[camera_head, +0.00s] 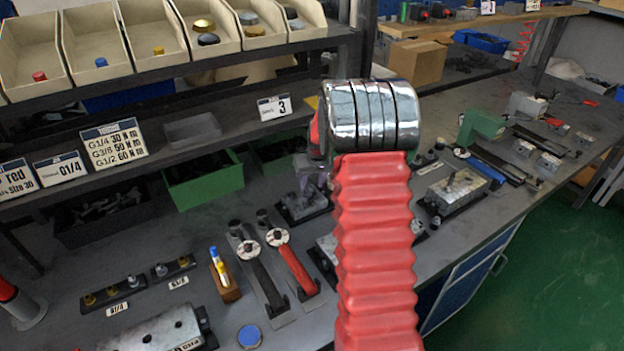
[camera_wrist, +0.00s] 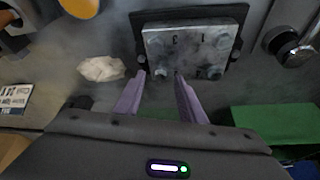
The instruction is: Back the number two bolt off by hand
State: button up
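A grey metal valve block (camera_wrist: 190,48) sits on a black base plate (camera_wrist: 240,18) in the wrist view, with bolts near its corners. The digits 3 and 1 show on its face; a 2 cannot be made out. My gripper (camera_wrist: 159,73) has two purple fingers, apart, at the block's lower left corner. A bolt head (camera_wrist: 158,72) shows between the fingertips; I cannot tell whether they touch it or hover above it. In the head view my red arm hides most of the gripper, and a block (camera_head: 303,204) shows beside it.
A crumpled white rag (camera_wrist: 101,68) lies left of the block and a dark round fitting (camera_wrist: 281,41) right. In the head view, a green bin (camera_head: 205,186) stands under the shelf, with two wrenches (camera_head: 290,262) in front. Other blocks (camera_head: 455,188) stand to the right.

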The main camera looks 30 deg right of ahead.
grip_shut()
dwell(0.5)
jog(key=shift+d+n+y, duration=0.2)
jog(key=shift+n+y, duration=0.5)
jog(key=shift+n, duration=1.2)
jog(key=shift+n, duration=0.4)
jog(key=shift+d+n+y, duration=0.15)
jog(key=shift+n+y, duration=0.85)
jog(key=shift+n, duration=1.4)
jog(key=n+g+y, duration=0.1)
jog(key=n, duration=0.2)
jog(key=n+g, duration=0.1)
jog(key=n, duration=0.2)
jog(key=shift+w+n+y, duration=0.2)
jog(key=shift+n+y, duration=0.1)
jog(key=shift+y, duration=0.1)
jog(key=n+g, duration=0.1)
jog(key=n, duration=0.2)
jog(key=n+g, duration=0.1)
jog(key=n, duration=0.1)
jog(key=shift+w+n+y, duration=0.1)
jog(key=shift+n+y, duration=0.2)
jog(key=shift+n, duration=0.1)
